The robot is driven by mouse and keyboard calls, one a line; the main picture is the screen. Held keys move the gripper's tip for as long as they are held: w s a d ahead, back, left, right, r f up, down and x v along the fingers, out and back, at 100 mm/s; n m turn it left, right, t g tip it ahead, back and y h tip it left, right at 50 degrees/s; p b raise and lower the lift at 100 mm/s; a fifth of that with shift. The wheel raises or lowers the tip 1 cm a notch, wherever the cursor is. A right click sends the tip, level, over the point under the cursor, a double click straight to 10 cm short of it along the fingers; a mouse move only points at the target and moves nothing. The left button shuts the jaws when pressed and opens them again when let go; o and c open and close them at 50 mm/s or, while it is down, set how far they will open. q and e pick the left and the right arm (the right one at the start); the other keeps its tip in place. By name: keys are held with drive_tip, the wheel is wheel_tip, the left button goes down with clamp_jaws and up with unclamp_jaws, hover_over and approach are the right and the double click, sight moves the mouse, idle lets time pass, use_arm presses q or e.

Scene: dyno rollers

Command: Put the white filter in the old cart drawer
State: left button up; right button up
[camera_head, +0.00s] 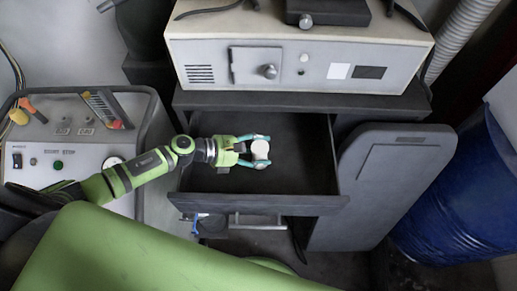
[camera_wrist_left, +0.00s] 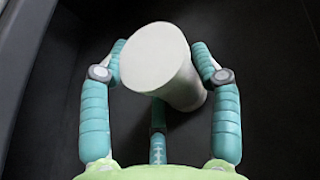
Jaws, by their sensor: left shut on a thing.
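The white filter (camera_head: 261,150) is a short white cylinder held in my left gripper (camera_head: 258,151), over the open drawer (camera_head: 305,180) of the dark cart. In the left wrist view the filter (camera_wrist_left: 165,60) sits between the teal fingers of my left gripper (camera_wrist_left: 160,75), with its round end toward the camera. The fingers are shut on it. The dark drawer floor (camera_wrist_left: 265,90) lies behind it. I cannot tell whether the filter touches the floor. My right gripper is in neither view.
A beige instrument box (camera_head: 300,62) stands on the cart top above the drawer. A control panel (camera_head: 70,150) is on the left. A grey panel (camera_head: 385,185) and a blue barrel (camera_head: 455,195) stand on the right. The drawer looks otherwise empty.

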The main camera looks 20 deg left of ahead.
use_arm(q)
drive_tip(key=o, duration=1.1)
drive_tip(key=shift+f, duration=0.1)
drive_tip(key=shift+o, duration=0.2)
drive_tip(key=shift+r, duration=0.2)
drive_tip(key=shift+s+a, duration=0.15)
drive_tip(key=shift+a, duration=0.1)
drive_tip(key=b+v, duration=0.2)
drive_tip(key=v, duration=0.4)
drive_tip(key=shift+s+a, duration=0.15)
drive_tip(key=shift+a, duration=0.05)
drive_tip(key=shift+a+r, duration=0.15)
drive_tip(key=shift+r, duration=0.1)
